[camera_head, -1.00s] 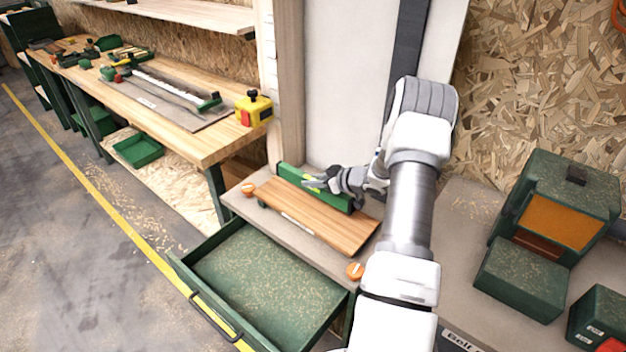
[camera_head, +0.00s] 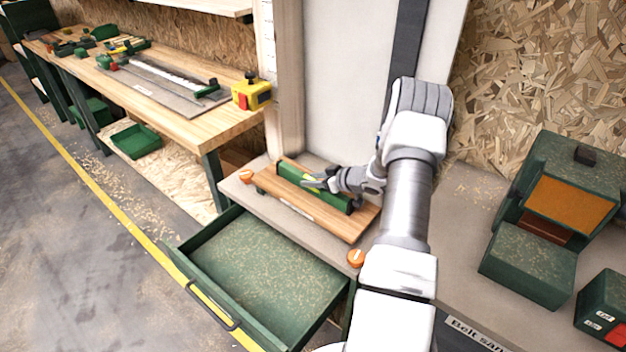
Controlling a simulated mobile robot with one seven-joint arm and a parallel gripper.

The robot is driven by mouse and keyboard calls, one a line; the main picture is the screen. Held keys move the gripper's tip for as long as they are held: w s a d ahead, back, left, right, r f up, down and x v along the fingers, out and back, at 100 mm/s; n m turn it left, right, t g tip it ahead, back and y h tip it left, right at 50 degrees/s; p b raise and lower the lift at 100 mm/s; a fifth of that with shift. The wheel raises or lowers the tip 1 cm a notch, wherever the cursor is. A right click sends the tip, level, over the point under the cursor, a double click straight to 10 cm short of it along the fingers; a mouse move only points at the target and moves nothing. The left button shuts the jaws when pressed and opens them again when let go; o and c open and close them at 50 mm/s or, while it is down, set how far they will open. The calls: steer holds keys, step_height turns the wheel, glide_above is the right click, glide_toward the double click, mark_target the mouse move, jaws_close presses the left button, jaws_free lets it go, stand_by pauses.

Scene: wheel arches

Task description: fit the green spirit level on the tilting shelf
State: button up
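The green spirit level (camera_head: 340,201) has dark ends and lies lengthwise along the wooden tilting shelf (camera_head: 297,207). Bare wood shows in front of it and a little behind its left end. Whether its underside touches the wood I cannot tell. My gripper (camera_head: 318,184) reaches in from the right and is closed about the middle of the level, hiding part of it. The shelf sits on a grey top, with an orange knob near its left end (camera_head: 246,176) and another near its right front corner (camera_head: 356,258).
An open green drawer (camera_head: 188,262) juts out below the shelf. A workbench (camera_head: 185,130) with tools and a yellow device (camera_head: 251,94) stands at left. A green machine (camera_head: 568,185) stands at right. A pale panel (camera_head: 345,90) rises behind the shelf.

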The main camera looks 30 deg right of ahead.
steer(key=o, duration=0.3)
steer(key=shift+s, duration=0.1)
steer(key=p+v, duration=0.1)
steer(key=v, duration=1.6)
steer(key=shift+s+r, duration=0.1)
